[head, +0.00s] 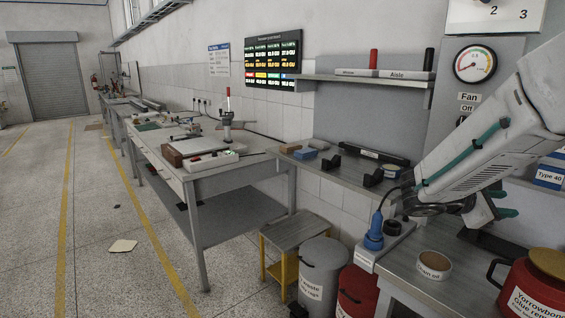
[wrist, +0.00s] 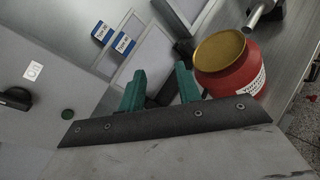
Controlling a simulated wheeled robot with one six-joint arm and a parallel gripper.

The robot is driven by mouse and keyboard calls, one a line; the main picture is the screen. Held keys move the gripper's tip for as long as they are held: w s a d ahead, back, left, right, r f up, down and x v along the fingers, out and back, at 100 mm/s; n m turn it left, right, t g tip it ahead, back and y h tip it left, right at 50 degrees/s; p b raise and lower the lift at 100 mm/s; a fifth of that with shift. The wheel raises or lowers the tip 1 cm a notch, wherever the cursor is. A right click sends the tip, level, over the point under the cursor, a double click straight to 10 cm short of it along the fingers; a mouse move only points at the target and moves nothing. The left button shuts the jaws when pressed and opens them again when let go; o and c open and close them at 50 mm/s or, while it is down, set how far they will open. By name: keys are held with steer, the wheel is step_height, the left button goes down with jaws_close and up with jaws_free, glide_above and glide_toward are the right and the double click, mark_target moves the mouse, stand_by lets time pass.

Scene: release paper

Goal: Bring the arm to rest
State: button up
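My arm (head: 490,130) reaches in from the right in the head view, bent above the right end of the workbench. My gripper (head: 508,203) hangs near the bench's back right with its green fingers pointing right. In the wrist view the two green fingers of my gripper (wrist: 161,88) stand apart with nothing held between them. The fingers are clear of the red glue pot (wrist: 232,82), which shows beyond and to the right of them.
The red pot with a tan lid (head: 530,290) and a cream ring-shaped roll (head: 434,265) stand on the near bench (head: 405,285). A blue-handled tool (head: 374,235) stands left of them. Blue labelled boxes (head: 550,175) sit at right. Grey (head: 322,270) and red bins stand below.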

steer(key=s+a+f+m+g+y, duration=0.2)
steer(key=s+a+m+y, duration=0.15)
steer(key=s, duration=0.35)
steer(key=s+a+f+m+g+y, duration=0.2)
steer(key=s+m+y, duration=0.15)
steer(key=s, duration=0.35)
steer(key=s+a+m+t+y, duration=0.2)
steer(key=s+a+m+y, duration=0.1)
steer(key=a, duration=0.4)
steer(key=s+a+r+m+t+y, duration=0.1)
steer(key=s+a+m+t+y, duration=0.1)
steer(key=s+a+y, duration=0.3)
steer(key=s+a+m, duration=0.1)
steer(key=s+a, duration=0.2)
steer(key=shift+a+y, duration=0.3)
steer(key=shift+y, duration=0.1)
